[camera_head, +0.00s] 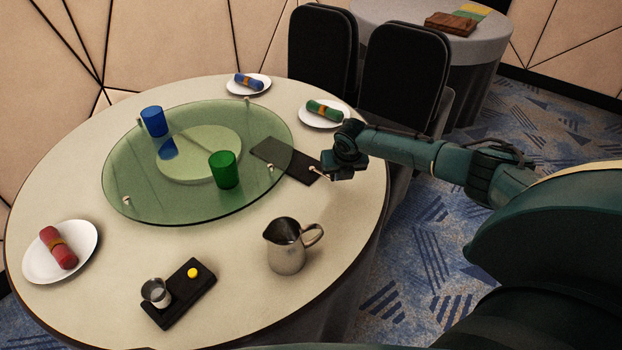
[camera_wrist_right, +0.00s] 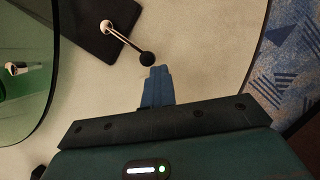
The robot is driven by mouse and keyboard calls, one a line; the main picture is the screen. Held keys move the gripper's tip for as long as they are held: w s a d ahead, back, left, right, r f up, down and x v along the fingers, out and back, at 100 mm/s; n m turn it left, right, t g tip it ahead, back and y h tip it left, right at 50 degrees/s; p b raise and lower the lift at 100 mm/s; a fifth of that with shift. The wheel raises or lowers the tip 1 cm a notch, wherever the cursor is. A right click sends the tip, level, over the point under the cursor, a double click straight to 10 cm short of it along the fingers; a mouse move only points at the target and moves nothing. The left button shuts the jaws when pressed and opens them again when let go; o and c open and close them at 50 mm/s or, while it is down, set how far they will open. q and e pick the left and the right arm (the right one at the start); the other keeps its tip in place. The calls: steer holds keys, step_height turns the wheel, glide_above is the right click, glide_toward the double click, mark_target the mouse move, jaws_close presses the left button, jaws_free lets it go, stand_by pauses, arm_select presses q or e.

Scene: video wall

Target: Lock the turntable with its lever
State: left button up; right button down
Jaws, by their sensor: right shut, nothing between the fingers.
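The turntable (camera_head: 190,200) is a round green glass disc on the table, with small pale pegs near its rim. Its edge also shows at the left of the right wrist view (camera_wrist_right: 30,110). The lever (camera_head: 316,173) stands on a dark base plate (camera_head: 275,153) by the turntable's right side. In the right wrist view the lever (camera_wrist_right: 125,41) is a metal rod ending in a black knob (camera_wrist_right: 146,59). My right gripper (camera_head: 328,168) is shut and empty; its blue fingertips (camera_wrist_right: 158,70) are right beside the knob. I cannot tell whether they touch. My left gripper is not in view.
A blue cup (camera_head: 153,121) and a green cup (camera_head: 224,170) stand on the turntable. A metal pitcher (camera_head: 286,250), a dark tray (camera_head: 190,300) and plates with rolled napkins (camera_head: 58,248) sit around it. Black chairs (camera_head: 405,70) stand behind the table (camera_head: 230,275).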

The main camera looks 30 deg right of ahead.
steer(key=shift+w+d+f, duration=0.1)
steer(key=shift+d, duration=0.05)
steer(key=shift+w+f, duration=0.1)
steer(key=shift+w+a, duration=0.35)
steer(key=shift+a, duration=0.35)
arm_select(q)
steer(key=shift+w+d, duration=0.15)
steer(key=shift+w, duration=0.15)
